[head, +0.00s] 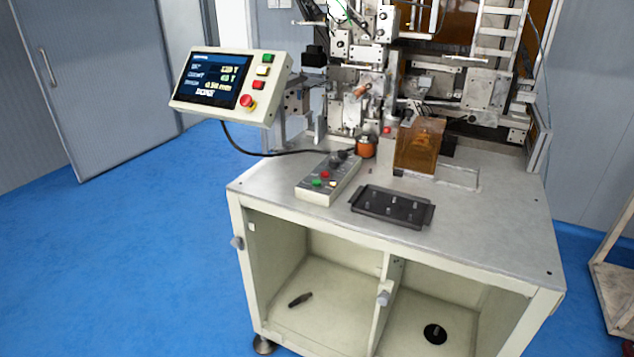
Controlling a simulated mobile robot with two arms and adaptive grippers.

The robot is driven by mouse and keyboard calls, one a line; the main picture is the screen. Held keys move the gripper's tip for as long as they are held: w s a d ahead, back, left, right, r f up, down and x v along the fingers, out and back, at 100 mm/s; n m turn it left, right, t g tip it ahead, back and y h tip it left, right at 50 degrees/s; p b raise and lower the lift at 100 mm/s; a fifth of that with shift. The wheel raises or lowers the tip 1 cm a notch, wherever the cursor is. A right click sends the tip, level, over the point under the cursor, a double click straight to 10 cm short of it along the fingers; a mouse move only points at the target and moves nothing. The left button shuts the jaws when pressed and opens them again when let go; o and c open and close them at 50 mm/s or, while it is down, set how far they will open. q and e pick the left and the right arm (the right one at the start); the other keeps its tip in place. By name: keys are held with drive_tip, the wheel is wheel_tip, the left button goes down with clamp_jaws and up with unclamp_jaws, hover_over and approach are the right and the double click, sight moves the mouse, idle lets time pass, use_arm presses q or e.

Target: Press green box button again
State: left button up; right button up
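The control box (328,181) is a small pale box on the table of the coil winder. On its top are a green button (317,183), a red button (325,174) and a whitish button (332,184) near its front end, and a dark knob at its far end. Another green button (267,58) is on the tilted screen panel (231,84), above a white and a red button and a red emergency stop (248,102). The screen is lit with text. Neither of my grippers is in the head view.
A black tray (356,207) with several small pegs lies right of the control box. An orange-brown transparent cover (417,148) and the winder mechanism stand behind. A black cable runs from the panel to the box. The table's front right (490,235) is clear. Blue floor is free at left.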

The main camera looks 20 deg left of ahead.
use_arm(q)
clamp_jaws()
idle(1.0)
